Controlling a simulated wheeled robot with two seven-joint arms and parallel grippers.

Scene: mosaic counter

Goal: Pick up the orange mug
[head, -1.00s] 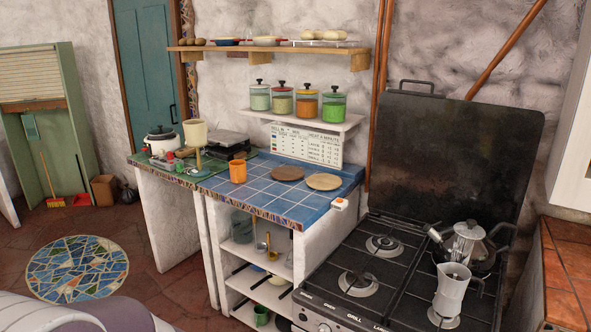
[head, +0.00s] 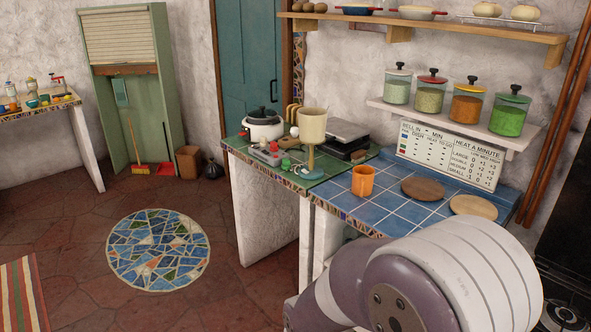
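The orange mug (head: 362,182) stands upright on the blue tiled counter (head: 401,211), near its left end where it meets the green counter section. A link of my own arm, white and purple, fills the lower right of the head view and hides the front right part of the blue counter. Neither gripper shows in the head view, and nothing touches the mug.
Two round wooden boards (head: 422,189) lie right of the mug. A lamp (head: 312,128), a white cooker (head: 263,126) and a dark scale-like appliance (head: 346,138) stand behind and left of it. Glass jars (head: 466,100) line a low shelf above. The floor at left is open.

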